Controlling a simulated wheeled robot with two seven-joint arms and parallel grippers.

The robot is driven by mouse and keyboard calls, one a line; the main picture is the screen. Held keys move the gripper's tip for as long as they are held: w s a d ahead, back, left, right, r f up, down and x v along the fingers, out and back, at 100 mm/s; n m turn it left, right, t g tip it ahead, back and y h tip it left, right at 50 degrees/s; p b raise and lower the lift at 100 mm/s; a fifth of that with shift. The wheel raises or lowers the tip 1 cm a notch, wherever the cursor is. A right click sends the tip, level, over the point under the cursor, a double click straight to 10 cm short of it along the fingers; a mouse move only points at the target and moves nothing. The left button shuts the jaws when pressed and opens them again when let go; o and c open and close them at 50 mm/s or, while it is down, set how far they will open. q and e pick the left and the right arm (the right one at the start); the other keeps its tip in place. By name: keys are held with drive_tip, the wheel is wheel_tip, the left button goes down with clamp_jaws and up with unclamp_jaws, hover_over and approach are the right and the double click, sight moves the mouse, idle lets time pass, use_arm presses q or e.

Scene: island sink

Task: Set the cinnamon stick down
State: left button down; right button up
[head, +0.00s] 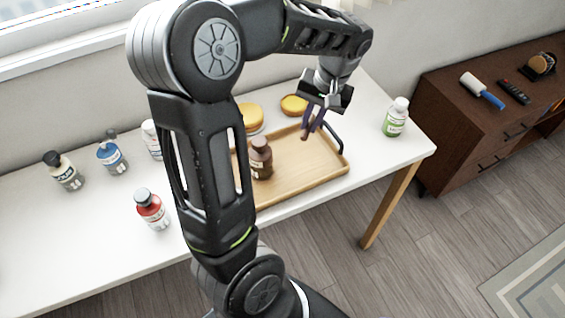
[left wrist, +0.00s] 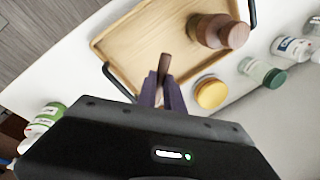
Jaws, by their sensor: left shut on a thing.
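My left gripper (head: 313,118) is above the right part of a wooden tray (head: 305,180) on the white table, fingers pointing down. Its purple fingers are shut on a brown cinnamon stick (head: 305,135). In the left wrist view the cinnamon stick (left wrist: 164,66) sticks out past the fingertips (left wrist: 163,90), over the tray (left wrist: 128,45). The head view does not clearly show the gap between stick and tray; I cannot tell if they touch. My right gripper is not in view.
A brown bottle (head: 261,160) stands on the tray's left part. Yellow-topped round things (head: 294,105) stand behind the tray. A green-labelled bottle (head: 395,118) stands to its right. Several bottles, one red (head: 151,210), stand left. The tray's right half looks clear. My arm hides part of the table.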

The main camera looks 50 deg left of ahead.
use_arm(q)
hover_over(305, 155)
drive_tip(key=shift+w+d+f, duration=0.1)
drive_tip(key=shift+d+f, duration=0.05)
drive_tip(key=shift+f, duration=1.4)
drive_tip(key=shift+w+d+f, duration=0.1)
drive_tip(key=shift+d+f, duration=0.05)
drive_tip(key=shift+f, duration=1.4)
drive_tip(key=shift+d+p+x, duration=0.2)
drive_tip(key=shift+x, duration=0.75)
drive_tip(key=shift+d+p+x, duration=0.15)
drive_tip(key=shift+x, duration=0.75)
drive_tip(key=shift+w+f, duration=0.1)
drive_tip(key=shift+w, duration=0.05)
drive_tip(key=shift+f, duration=0.1)
